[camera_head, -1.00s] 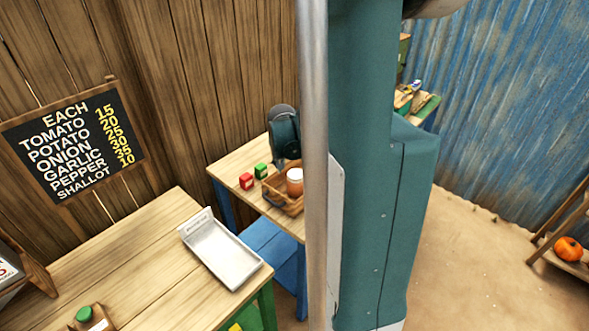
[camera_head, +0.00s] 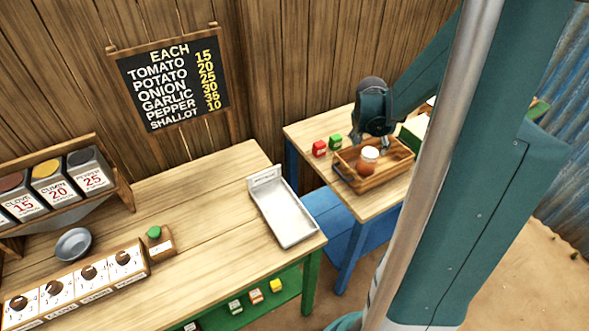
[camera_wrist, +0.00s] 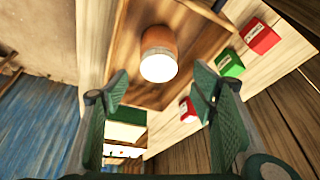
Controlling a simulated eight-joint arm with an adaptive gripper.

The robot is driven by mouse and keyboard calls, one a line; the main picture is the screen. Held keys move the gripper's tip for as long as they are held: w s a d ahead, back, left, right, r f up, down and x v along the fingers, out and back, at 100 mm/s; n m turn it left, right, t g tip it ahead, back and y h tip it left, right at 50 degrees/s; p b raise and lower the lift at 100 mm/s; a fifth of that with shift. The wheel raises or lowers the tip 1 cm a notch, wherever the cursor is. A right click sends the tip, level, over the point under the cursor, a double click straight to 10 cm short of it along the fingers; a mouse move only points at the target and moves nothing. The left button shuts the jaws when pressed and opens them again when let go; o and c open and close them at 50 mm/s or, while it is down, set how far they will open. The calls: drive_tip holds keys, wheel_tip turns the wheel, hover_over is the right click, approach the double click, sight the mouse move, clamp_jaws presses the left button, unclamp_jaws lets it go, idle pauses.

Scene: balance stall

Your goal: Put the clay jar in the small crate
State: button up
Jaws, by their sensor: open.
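The clay jar (camera_head: 367,165), orange-brown with a white top, stands in the wooden crate (camera_head: 345,183) on the far table. In the wrist view the jar (camera_wrist: 160,54) is beyond my fingertips, with the crate's floor and walls (camera_wrist: 112,40) around it. My gripper (camera_wrist: 162,90) is open, with nothing between its fingers.
A red box (camera_head: 319,148) and a green box (camera_head: 336,140) stand left of the crate. A price board (camera_head: 172,77) hangs on the wooden wall.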

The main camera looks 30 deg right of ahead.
drive_tip(key=s+a+r+n+t+y, duration=0.1)
drive_tip(key=a+r+n, duration=0.3)
drive_tip(key=a, duration=0.7)
drive_tip(key=s+a+r+n+t+y, duration=0.1)
drive_tip(key=s+a+r+n+t, duration=0.1)
drive_tip(key=a+r, duration=0.6)
drive_tip(key=s+a+r+n+t, duration=0.1)
drive_tip(key=a+r+n, duration=0.2)
drive_tip(key=a, duration=1)
drive_tip(key=s+a+r+n+t+y, duration=0.1)
drive_tip(key=s+a+r+n+y, duration=0.1)
drive_tip(key=s+a+n, duration=0.2)
drive_tip(key=shift+s+a, duration=1.65)
drive_tip(key=shift+a, duration=2.1)
drive_tip(key=shift+f+b, duration=1.5)
drive_tip(key=shift+f, duration=0.05)
